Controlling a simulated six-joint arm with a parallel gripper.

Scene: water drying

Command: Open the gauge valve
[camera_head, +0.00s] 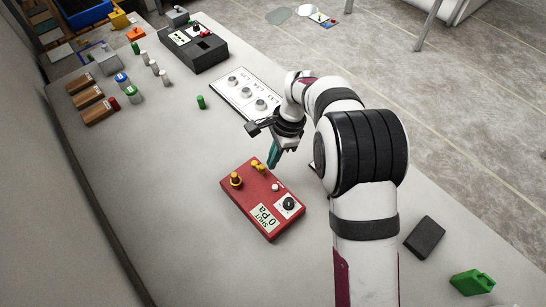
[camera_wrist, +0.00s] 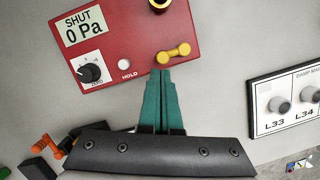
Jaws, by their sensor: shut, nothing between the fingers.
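The red gauge box (camera_head: 252,215) lies on the table in front of my arm. Its display (camera_wrist: 86,27) reads SHUT and 0 Pa. A yellow valve lever (camera_wrist: 173,53) sits near the box's edge; in the head view it is the small yellow piece (camera_head: 258,166) beside my gripper. A second yellow fitting (camera_head: 236,180) stands upright on the box. A black ZERO knob (camera_wrist: 88,73) and a white HOLD button (camera_wrist: 124,64) are also on it. My gripper (camera_wrist: 160,72) is shut and empty, its teal fingertips just short of the lever; contact is not clear.
A white panel with several round knobs (camera_head: 247,92) lies beyond my gripper. A black device (camera_head: 193,49) stands farther back. A small green cylinder (camera_head: 201,102), wooden blocks (camera_head: 91,97) and bottles are to the left. A dark block (camera_head: 425,236) is right of my arm.

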